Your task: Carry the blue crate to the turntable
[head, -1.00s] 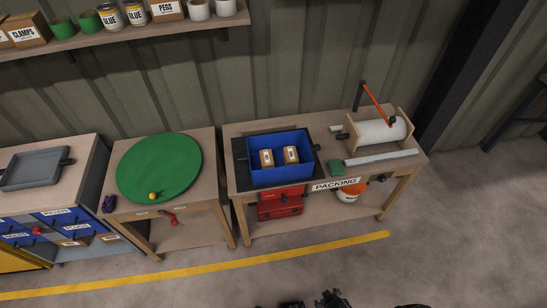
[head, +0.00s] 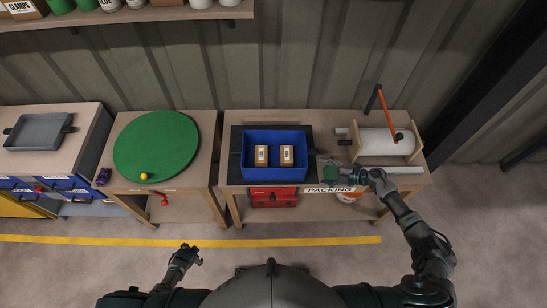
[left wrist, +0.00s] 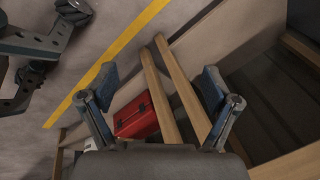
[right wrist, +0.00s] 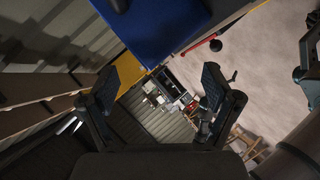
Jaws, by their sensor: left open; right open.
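The blue crate (head: 272,175) sits on a dark mat on the packing bench, with two small brown boxes (head: 261,156) standing in it. The turntable (head: 155,140), a flat green disc, lies on the table to its left, with a small yellow ball (head: 144,176) near its front rim. My right gripper (head: 330,170) is open just right of the crate, apart from its wall. A blue surface, likely the crate, fills the top of the right wrist view (right wrist: 150,28). My left gripper (head: 187,252) is open and empty, low in front of the tables.
A paper roll with an orange-handled arm (head: 385,142) stands on the bench's right. A red toolbox (head: 272,196) is under the bench; it shows in the left wrist view (left wrist: 136,116). A grey tray (head: 38,131) is far left. A narrow gap separates turntable table and bench.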

